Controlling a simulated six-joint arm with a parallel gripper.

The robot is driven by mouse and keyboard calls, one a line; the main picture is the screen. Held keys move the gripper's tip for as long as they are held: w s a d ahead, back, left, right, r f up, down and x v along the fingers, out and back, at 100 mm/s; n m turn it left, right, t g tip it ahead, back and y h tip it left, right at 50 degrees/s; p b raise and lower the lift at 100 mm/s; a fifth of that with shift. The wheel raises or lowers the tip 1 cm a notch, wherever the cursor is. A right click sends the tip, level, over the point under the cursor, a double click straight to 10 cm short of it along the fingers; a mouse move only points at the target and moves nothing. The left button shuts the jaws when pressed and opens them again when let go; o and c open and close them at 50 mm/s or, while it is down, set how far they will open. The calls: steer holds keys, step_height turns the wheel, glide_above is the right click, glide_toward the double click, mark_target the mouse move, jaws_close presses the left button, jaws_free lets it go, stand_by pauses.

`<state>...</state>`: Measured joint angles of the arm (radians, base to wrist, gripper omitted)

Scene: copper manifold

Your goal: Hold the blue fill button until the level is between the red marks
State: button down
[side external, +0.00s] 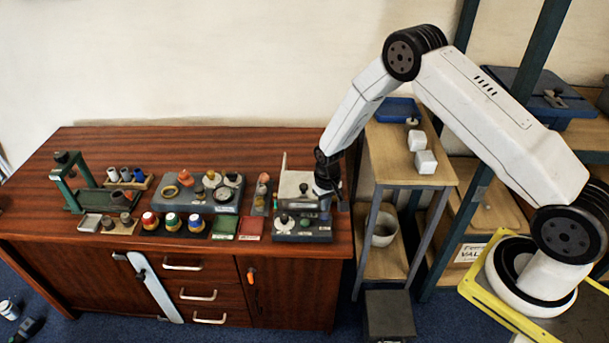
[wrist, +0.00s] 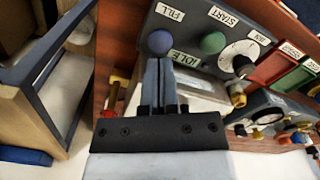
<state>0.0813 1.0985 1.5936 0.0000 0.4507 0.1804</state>
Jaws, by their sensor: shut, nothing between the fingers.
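The blue fill button (wrist: 160,41) is a round knob under a FILL label on a grey control box, at the top centre of the wrist view. My gripper (wrist: 160,62) is shut and empty, with its fingertips right at the button's near edge in that view. I cannot tell if they touch it or if it is pressed. In the side view my gripper (side external: 326,190) is over the right end of the bench, above the control box (side external: 303,237). The liquid level and the red marks cannot be made out in either view.
A green button (wrist: 213,42) marked START and a white dial (wrist: 238,57) sit to the right of the blue button. Red and green trays (side external: 250,228) lie left of the box. A wooden shelf stand (side external: 440,178) is close on the bench's right.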

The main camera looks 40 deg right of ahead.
mark_target(325, 216)
steer(key=shift+r, duration=2.25)
steer(key=shift+r, duration=0.1)
steer(key=s+a+r+n+t, duration=0.1)
steer(key=s+a+r, duration=0.1)
steer(key=s+r, duration=0.7)
steer(key=s+a+r+n+t, duration=0.1)
steer(key=s+r+n, duration=0.1)
steer(key=s+r, duration=0.7)
steer(key=shift+s+a+t, duration=0.3)
steer(key=shift+s+a, duration=0.05)
steer(key=shift+a, duration=0.05)
steer(key=shift+w, duration=0.15)
